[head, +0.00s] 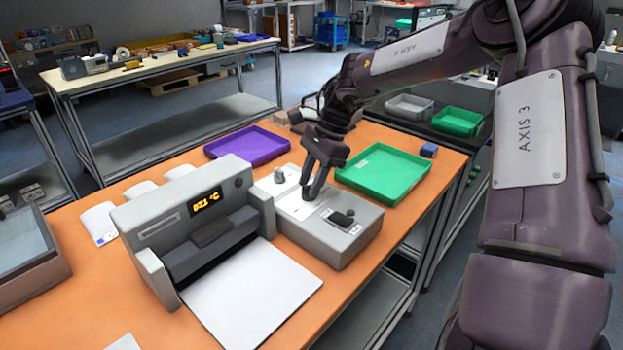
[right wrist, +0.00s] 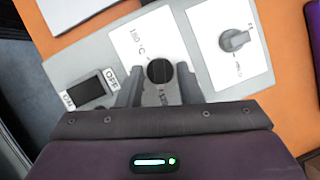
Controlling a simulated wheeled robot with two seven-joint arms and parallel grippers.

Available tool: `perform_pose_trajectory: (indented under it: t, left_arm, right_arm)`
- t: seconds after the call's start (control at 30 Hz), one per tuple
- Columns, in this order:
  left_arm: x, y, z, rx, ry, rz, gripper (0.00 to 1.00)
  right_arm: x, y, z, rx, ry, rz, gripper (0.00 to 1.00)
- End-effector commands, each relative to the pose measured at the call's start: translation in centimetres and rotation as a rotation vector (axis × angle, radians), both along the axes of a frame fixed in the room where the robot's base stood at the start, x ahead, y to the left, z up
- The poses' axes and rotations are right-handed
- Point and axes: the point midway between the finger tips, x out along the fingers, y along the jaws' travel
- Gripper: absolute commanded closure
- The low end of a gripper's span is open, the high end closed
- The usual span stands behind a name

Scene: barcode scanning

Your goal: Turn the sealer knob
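The sealer (head: 222,235) is a grey machine with a lit yellow display, standing on the orange table. Its grey control box (head: 345,250) has white panels on top. My right gripper (head: 311,190) points down at the middle of this box. In the right wrist view a round black knob (right wrist: 160,71) on the "180 °C" panel (right wrist: 135,45) lies between the two fingertips, with a gap on each side. My right gripper (right wrist: 160,80) is open there. A second, grey knob (right wrist: 236,40) sits on another panel; it also shows in the head view (head: 279,175). My left gripper is out of view.
A black ON/OFF switch (right wrist: 89,88) is on the same box. A green tray (head: 383,177) and a purple tray (head: 247,147) stand behind it. A white plate (head: 255,295) lies in front of the sealer. A small blue block (head: 428,150) sits near the table's right edge.

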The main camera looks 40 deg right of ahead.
Motion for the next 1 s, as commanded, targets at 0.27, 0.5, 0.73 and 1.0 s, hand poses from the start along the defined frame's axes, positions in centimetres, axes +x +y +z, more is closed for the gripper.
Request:
perform_pose_trajectory:
  t: [0.27, 0.5, 0.73, 1.0]
  left_arm:
    - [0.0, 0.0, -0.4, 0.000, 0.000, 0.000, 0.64]
    - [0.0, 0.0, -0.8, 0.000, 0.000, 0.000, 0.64]
    - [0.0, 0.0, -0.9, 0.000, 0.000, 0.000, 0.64]
    - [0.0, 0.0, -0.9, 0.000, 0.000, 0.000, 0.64]
  right_arm:
    - [-0.2, -0.9, 2.2, -0.002, -0.004, -0.001, 0.67]
    - [-0.6, -2.4, 5.9, -0.002, -0.001, -0.001, 0.67]
    - [-0.7, -2.9, 7.2, 0.000, 0.000, 0.000, 0.67]
    - [-0.7, -2.9, 7.2, 0.000, 0.000, 0.000, 0.67]
